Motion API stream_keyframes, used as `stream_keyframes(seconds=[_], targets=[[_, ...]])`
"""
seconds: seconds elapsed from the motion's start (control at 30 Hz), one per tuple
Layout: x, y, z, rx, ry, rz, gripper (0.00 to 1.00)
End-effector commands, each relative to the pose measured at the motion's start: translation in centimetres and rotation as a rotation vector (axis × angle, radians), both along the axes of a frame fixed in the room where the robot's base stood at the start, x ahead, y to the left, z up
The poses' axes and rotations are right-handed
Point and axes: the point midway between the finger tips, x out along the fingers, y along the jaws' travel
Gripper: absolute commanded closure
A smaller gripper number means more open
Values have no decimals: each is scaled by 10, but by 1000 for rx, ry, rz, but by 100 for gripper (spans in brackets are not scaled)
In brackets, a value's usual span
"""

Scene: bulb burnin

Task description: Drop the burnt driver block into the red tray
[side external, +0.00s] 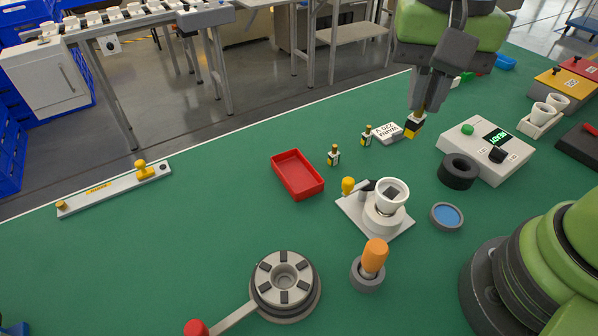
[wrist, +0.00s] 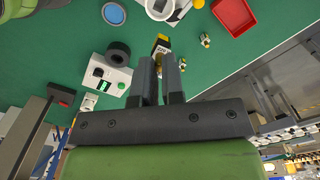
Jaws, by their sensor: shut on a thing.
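My gripper (side external: 419,100) points down and is shut on a small black, white and yellow block, the driver block (side external: 414,126). The block hangs above the green table at the right, near the white label plate. In the wrist view the block (wrist: 161,44) sticks out past the fingertips (wrist: 162,62). The red tray (side external: 297,174) lies empty on the table, well to the left of my gripper. It also shows in the wrist view (wrist: 236,14) at the top right edge.
Two similar small blocks (side external: 333,155) (side external: 366,135) stand between the tray and my gripper. A white fixture with a cup (side external: 390,195) stands nearer the front. A black ring (side external: 458,171) and a white tester (side external: 487,150) are at the right. The table left of the tray is mostly clear.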

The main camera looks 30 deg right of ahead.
Motion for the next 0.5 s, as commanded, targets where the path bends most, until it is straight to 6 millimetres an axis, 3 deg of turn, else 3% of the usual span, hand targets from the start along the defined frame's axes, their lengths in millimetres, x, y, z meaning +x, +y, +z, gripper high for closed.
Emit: stream_keyframes(seconds=[0.5], targets=[[8, 2, -1, 0, 0, 0, 100]])
